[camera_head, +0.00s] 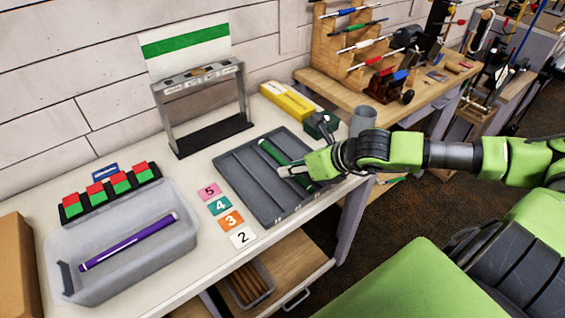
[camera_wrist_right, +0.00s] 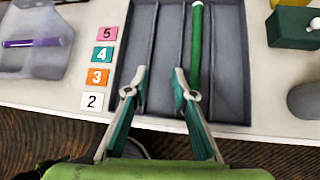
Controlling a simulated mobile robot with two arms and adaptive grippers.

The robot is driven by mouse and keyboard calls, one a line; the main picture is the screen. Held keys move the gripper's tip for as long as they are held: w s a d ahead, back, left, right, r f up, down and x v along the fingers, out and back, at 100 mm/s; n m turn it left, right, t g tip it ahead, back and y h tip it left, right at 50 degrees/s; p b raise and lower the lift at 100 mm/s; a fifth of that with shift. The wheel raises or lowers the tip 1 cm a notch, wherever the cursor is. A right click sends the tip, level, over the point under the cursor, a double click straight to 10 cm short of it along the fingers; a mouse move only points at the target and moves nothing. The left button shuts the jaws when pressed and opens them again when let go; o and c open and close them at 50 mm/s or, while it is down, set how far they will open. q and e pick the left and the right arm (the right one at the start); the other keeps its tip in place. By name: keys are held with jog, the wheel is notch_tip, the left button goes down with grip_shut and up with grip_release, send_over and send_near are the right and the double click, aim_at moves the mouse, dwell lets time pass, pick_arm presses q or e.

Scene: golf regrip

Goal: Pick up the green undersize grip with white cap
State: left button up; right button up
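The green grip (camera_head: 271,152) lies lengthwise in a compartment of the dark grey divided tray (camera_head: 236,178). In the right wrist view the green grip (camera_wrist_right: 196,45) has a small white cap at its far end, near the top edge. My right gripper (camera_head: 296,172) is above the near part of the tray. In its wrist view the right gripper (camera_wrist_right: 160,82) is open with nothing between its fingertips. The grip is just right of its right finger, and its near end is partly hidden. My left gripper is out of view.
Number cards, including the orange 3 (camera_head: 231,220), lie left of the tray. A translucent bin (camera_head: 185,243) holds a purple grip (camera_head: 128,242). A yellow box (camera_head: 287,101), green box (camera_head: 320,124) and grey cup (camera_head: 363,121) stand behind and right of the tray.

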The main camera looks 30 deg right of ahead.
jog(key=d+h, duration=0.2)
jog(key=d, duration=0.3)
jog(key=p, duration=0.3)
send_near(285, 162)
jog(key=x, duration=0.3)
jog(key=shift+w+a+f, duration=0.15)
jog(key=shift+w+a, duration=0.2)
jog(key=shift+w+f+p, duration=0.3)
jog(key=shift+w+p, duration=0.1)
jog(key=shift+p, duration=0.1)
jog(key=p+x, duration=0.1)
jog(key=x, duration=0.2)
jog(key=shift+d+f, duration=0.15)
jog(key=shift+w+f, duration=0.3)
jog(key=shift+f, duration=0.1)
grip_shut()
